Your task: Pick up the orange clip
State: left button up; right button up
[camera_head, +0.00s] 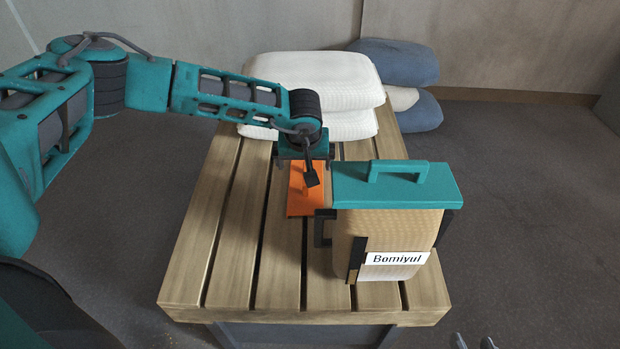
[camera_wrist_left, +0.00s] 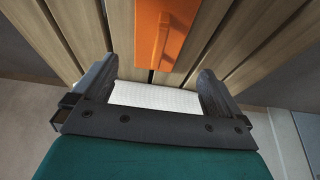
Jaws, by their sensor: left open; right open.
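The orange clip (camera_head: 300,200) lies on the slatted wooden table, left of the woven bag. It is a flat orange plate with a raised orange grip, which shows in the left wrist view (camera_wrist_left: 162,35). My left gripper (camera_head: 303,163) hangs over the clip's far end, its wrist partly hiding it. In the left wrist view its two dark fingers (camera_wrist_left: 157,72) are spread with nothing between them, and the clip lies beyond the tips. The tips of my right gripper (camera_head: 473,342) just show at the bottom edge, apart and empty, right of the table.
A woven bag labelled "Bomiyul" (camera_head: 385,235) with a teal handled lid (camera_head: 397,187) stands close to the clip's right. White sacks (camera_head: 318,80) are stacked at the table's far end, blue ones (camera_head: 400,60) behind. The table's (camera_head: 225,240) front left is clear.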

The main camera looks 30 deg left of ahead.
aim_at(302, 200)
pick_arm(q)
jog(key=b+x, duration=0.1)
jog(key=x, duration=0.4)
jog(key=shift+f, duration=0.45)
jog(key=b+x, duration=0.2)
jog(key=x, duration=0.2)
jog(key=shift+w+f+b, duration=0.15)
jog(key=shift+w+b, duration=0.05)
jog(key=shift+b, duration=0.1)
jog(key=shift+w+a+f, duration=0.1)
jog(key=shift+a+f, duration=0.05)
jog(key=shift+f, duration=0.1)
jog(key=shift+r, duration=0.1)
jog(key=c, duration=0.8)
